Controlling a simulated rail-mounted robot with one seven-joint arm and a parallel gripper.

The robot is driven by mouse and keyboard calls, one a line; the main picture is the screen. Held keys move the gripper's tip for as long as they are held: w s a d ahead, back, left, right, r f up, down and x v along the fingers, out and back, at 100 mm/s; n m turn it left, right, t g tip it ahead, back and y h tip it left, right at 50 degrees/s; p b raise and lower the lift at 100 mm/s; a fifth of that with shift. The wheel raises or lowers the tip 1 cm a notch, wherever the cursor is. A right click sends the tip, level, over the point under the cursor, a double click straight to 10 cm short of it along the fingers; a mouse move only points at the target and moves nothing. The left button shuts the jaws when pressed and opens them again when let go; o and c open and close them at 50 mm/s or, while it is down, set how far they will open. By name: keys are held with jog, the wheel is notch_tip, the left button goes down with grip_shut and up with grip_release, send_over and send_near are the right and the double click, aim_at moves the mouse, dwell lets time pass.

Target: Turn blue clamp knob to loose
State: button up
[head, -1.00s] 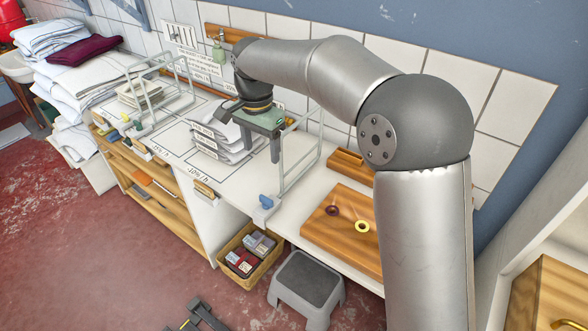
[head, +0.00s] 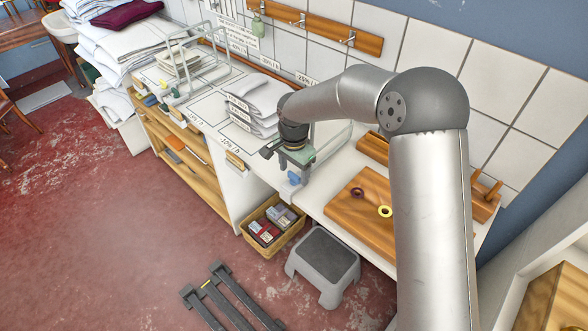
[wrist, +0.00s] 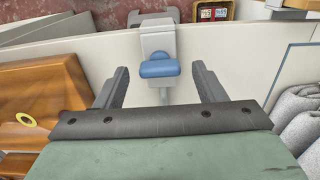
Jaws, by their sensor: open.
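The blue clamp knob (wrist: 160,68) sits on a light grey clamp body (wrist: 157,38) at the counter's front edge. In the wrist view the knob lies with its long side across the picture, between and just beyond my open fingers. My gripper (wrist: 157,82) is open and empty, one dark finger on each side of the clamp. In the head view my gripper (head: 284,163) hangs just above the clamp, and the blue knob (head: 294,177) shows just below it.
A wooden board (head: 353,225) with two rings lies right of the clamp. Folded grey cloths (head: 257,97) lie behind it on the left. A basket (head: 259,241) and a grey step stool (head: 322,262) stand on the floor below.

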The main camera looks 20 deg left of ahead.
jog(key=shift+f, duration=0.45)
jog(key=shift+c, duration=0.3)
jog(key=c, duration=0.9)
